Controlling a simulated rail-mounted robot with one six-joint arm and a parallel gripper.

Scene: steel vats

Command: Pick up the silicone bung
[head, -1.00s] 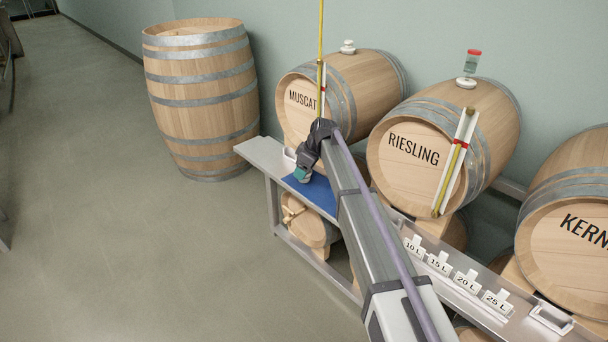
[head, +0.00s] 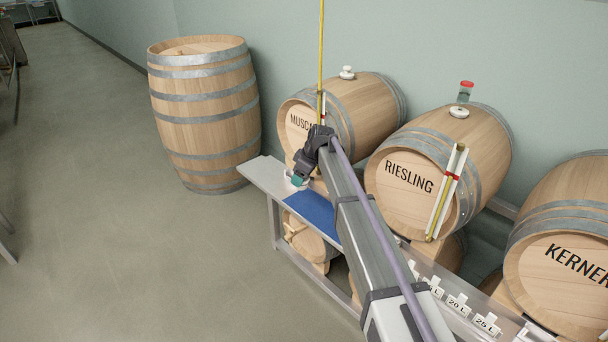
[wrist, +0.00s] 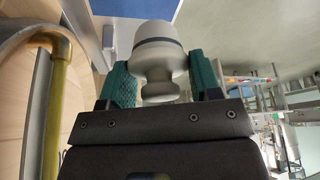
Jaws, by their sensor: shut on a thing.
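The silicone bung (wrist: 158,55) is pale grey-white, with a wide body, a dark band and a narrower knob. In the wrist view it sits between the two green finger pads of my gripper (wrist: 160,83), which is shut on it by the knob end. In the head view my gripper (head: 298,181) is over the left end of the steel bench (head: 262,172), beside the blue mat (head: 312,208). The bung is too small there to make out clearly. I cannot tell its exact height above the bench.
Barrels marked Muscat (head: 300,122), Riesling (head: 408,175) and Kerner (head: 562,268) lie behind the bench. White bungs sit on Muscat (head: 347,73) and Riesling (head: 459,112). A yellow rod (head: 321,60) rises near Muscat. A barrel (head: 205,115) stands left.

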